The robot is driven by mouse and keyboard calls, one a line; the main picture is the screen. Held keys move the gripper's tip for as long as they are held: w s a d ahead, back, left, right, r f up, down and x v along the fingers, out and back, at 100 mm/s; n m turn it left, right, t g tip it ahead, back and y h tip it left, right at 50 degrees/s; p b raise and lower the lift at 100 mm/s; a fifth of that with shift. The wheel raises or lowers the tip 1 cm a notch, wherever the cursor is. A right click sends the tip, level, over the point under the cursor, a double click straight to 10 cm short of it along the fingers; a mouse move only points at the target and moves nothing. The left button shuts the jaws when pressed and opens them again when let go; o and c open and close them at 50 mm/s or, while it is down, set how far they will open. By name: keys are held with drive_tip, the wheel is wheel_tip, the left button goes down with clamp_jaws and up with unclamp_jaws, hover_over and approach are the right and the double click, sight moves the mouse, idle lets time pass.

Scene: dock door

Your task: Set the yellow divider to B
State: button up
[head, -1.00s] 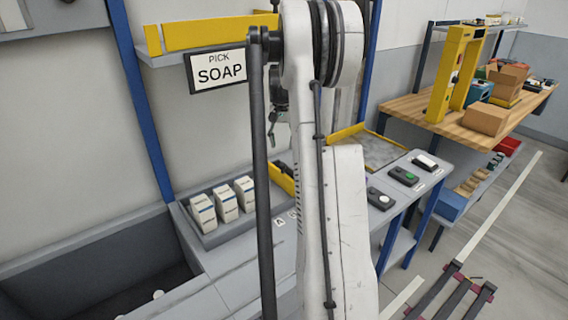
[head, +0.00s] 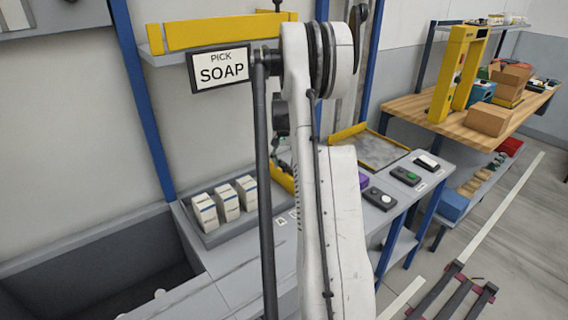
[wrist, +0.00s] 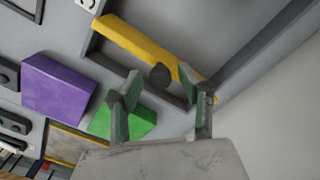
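The yellow divider (wrist: 130,40) is a long bar with a dark round knob (wrist: 160,76) on its near side. In the head view, part of the divider (head: 282,179) shows at the right end of the tray of white boxes, partly hidden by my arm. My gripper (wrist: 160,88) is open and empty, with green-padded fingers. The knob shows in the gap between the fingertips; I cannot tell how deep it sits between them. In the head view my arm hides most of the gripper. White letter labels (head: 281,222) lie on the counter's front edge, too small to read surely.
A grey tray (head: 222,238) holds white boxes (head: 228,203). A purple block (wrist: 58,88) and a green block (wrist: 122,120) lie beside the divider's tray. Dark button boxes (head: 405,176) stand farther right. A "PICK SOAP" sign (head: 220,69) hangs above.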

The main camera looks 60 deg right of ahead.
clamp_jaws()
drive_tip(key=w+a+b, duration=0.2)
drive_tip(key=a, duration=0.3)
drive_tip(key=shift+a, duration=0.4)
drive_tip(key=shift+o, duration=1)
unclamp_jaws()
drive_tip(key=shift+d, duration=0.1)
drive_tip(key=shift+r, duration=0.1)
wheel_tip(320, 180, up, 12)
